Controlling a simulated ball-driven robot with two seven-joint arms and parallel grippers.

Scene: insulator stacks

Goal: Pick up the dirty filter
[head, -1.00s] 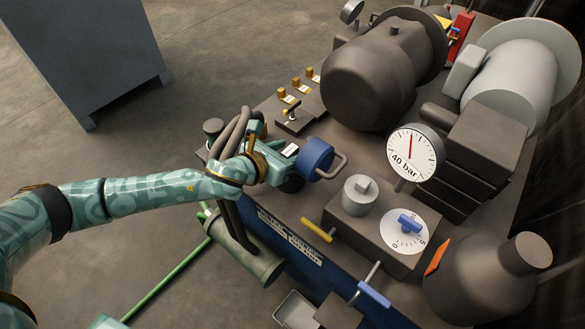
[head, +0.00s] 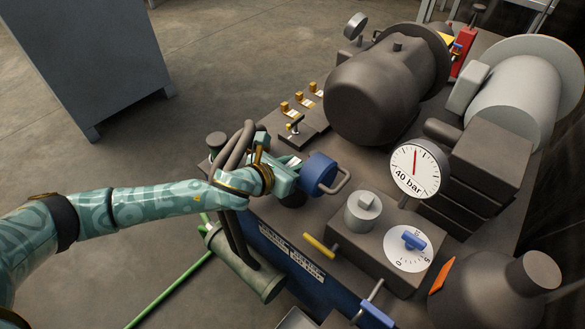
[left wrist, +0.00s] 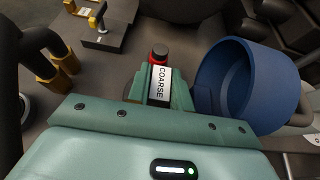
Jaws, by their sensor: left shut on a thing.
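My left gripper (head: 285,177) is at the machine's near left side, just left of a blue cup-shaped housing (head: 318,174) with a grey loop handle. In the left wrist view its teal jaws (left wrist: 162,88) are shut on a narrow piece with a white label reading COARSE (left wrist: 162,84) and a red and black end (left wrist: 158,54). I take this piece to be the filter; most of it is hidden by the jaws. The blue housing also shows in the left wrist view (left wrist: 235,75), open and hollow, to the right of the jaws. My right gripper is out of view.
A pressure gauge (head: 419,170), a blue dial knob (head: 413,239) and a yellow handle (head: 319,246) stand to the right. Dark pipes and a grey cylinder (head: 240,268) lie close under my left wrist. A grey cabinet (head: 90,65) stands at back left; bare floor surrounds it.

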